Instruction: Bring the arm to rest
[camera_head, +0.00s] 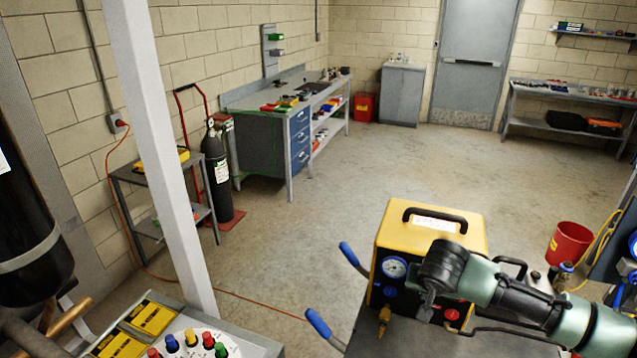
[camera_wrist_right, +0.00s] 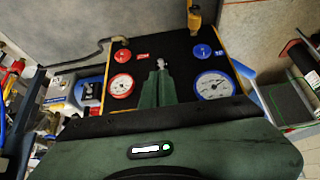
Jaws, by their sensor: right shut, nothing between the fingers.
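My right arm comes in from the right in the head view, over a yellow machine (camera_head: 390,236) with a black handle on top. My right gripper (camera_head: 426,312) points down in front of the machine's dark front panel. The right wrist view shows its green fingers (camera_wrist_right: 160,75) shut and empty, between a red-rimmed gauge (camera_wrist_right: 121,86) and a blue-rimmed gauge (camera_wrist_right: 214,85). I cannot tell whether the fingertips touch the panel. In the head view the arm hides part of the panel, and one gauge (camera_head: 394,267) shows left of the gripper. My left gripper is not in view.
Blue-gripped handles (camera_head: 352,254) stick out left of the machine. A white post (camera_head: 165,150) stands at left, above a bench with colored knobs (camera_head: 190,340). A red bucket (camera_head: 570,243) and hoses are at right. The middle floor (camera_head: 340,180) is clear.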

